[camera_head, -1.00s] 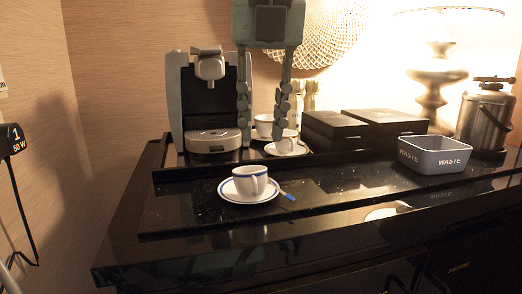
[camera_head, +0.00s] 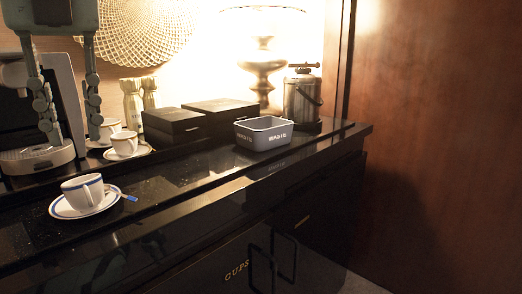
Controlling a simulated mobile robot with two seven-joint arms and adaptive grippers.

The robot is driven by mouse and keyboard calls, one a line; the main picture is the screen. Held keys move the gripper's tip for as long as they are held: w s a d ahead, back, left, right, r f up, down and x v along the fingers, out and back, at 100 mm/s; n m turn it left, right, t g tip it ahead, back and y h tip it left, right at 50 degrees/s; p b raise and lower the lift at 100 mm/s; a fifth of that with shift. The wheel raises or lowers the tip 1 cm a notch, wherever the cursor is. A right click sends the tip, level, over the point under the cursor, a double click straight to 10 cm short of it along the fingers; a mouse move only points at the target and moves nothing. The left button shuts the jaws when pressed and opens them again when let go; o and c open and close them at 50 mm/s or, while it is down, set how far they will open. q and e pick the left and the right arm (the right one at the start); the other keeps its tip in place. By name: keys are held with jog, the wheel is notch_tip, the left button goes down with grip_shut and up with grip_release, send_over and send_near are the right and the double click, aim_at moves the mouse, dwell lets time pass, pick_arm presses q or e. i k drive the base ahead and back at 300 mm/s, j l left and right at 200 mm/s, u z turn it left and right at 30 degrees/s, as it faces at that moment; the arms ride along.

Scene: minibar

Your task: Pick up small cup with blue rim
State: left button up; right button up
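A small white cup with a blue rim (camera_head: 83,189) stands upright on a white saucer with a blue edge (camera_head: 61,208) near the front of the black counter, at lower left. My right gripper is out of view.
A coffee machine (camera_head: 38,157) stands at the left, partly behind my gripper.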

aim_at(85, 194)
jog(key=k+l, duration=1.05)
jog(key=k, duration=0.2)
